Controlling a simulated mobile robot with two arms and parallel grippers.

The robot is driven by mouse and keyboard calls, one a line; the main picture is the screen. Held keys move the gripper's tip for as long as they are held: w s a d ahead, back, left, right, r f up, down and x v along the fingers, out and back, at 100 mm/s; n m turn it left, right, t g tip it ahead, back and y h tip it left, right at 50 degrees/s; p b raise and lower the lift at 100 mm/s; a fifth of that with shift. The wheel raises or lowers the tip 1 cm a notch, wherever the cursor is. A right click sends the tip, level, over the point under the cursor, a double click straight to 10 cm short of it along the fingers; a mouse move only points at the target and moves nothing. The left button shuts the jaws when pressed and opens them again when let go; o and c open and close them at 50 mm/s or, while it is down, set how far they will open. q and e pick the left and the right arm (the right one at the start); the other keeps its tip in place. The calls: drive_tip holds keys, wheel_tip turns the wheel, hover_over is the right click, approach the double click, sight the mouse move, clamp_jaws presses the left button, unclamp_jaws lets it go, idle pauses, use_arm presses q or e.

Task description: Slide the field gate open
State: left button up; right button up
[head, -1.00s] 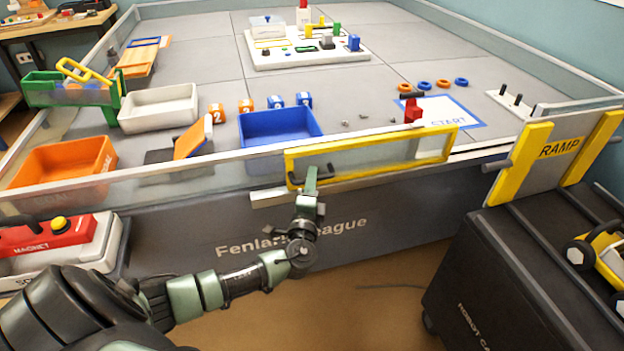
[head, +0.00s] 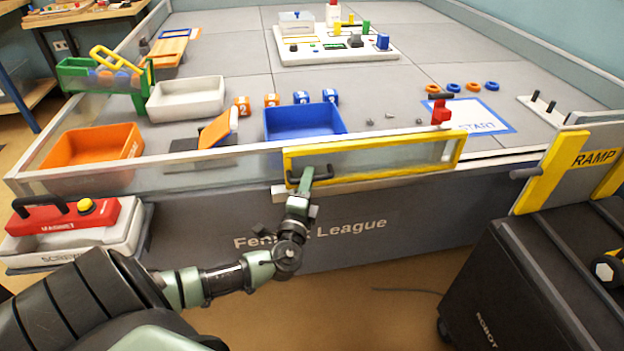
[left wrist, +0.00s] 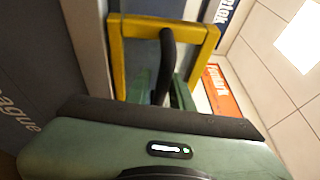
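The field gate (head: 375,158) is a clear panel in a yellow frame on the front wall of the field, with a black handle (head: 325,173) at its left end. My left gripper (head: 306,176) is at this handle, its fingers on both sides of it. The left wrist view shows the black handle (left wrist: 166,60) between the green fingers (left wrist: 162,88), with the yellow frame (left wrist: 117,60) behind; the exact contact is partly hidden. Right of the gate there is a gap in the front wall. My right gripper is not in view.
A blue bin (head: 280,126) and an orange bin (head: 70,150) stand inside the field behind the wall. A black case (head: 540,265) with the RAMP panel (head: 580,160) stands at the right. A red MAGNET box (head: 60,225) is at the left.

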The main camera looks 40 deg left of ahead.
use_arm(q)
drive_tip(key=shift+o, duration=0.6)
drive_tip(key=shift+s, duration=0.1)
drive_tip(key=shift+r, duration=0.1)
drive_tip(key=v, duration=0.7)
drive_tip(key=shift+s, duration=0.35)
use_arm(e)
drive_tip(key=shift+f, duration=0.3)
use_arm(q)
drive_tip(key=shift+d, duration=0.1)
